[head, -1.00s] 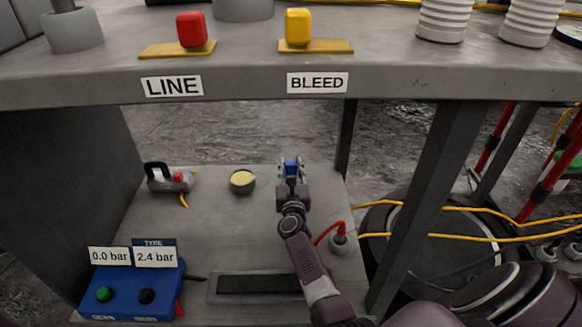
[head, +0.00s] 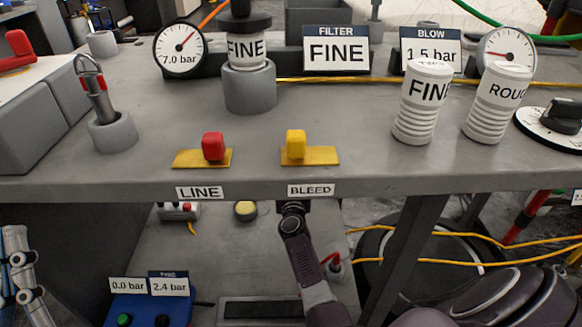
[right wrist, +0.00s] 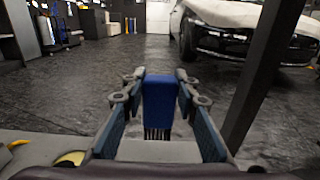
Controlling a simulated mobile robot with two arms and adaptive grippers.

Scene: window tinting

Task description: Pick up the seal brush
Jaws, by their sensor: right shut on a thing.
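The seal brush (right wrist: 159,98) shows in the right wrist view as a blue block with dark bristles pointing down. It stands upright between the fingers of my right gripper (right wrist: 158,100), which is shut on it. In the head view my right arm reaches under the upper bench top, and the front edge hides the right gripper and the brush. My left gripper (head: 20,265) is at the far left edge of the head view, partly cut off and away from the brush; whether its fingers are apart is unclear.
The bench top (head: 330,160) overhangs the lower shelf (head: 220,260). It carries a red lever (head: 213,146), a yellow lever (head: 295,144), two ribbed canisters and gauges. A round yellow-topped tin (head: 246,210) and a blue box (head: 150,309) are on the lower shelf. A bench leg stands to the right.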

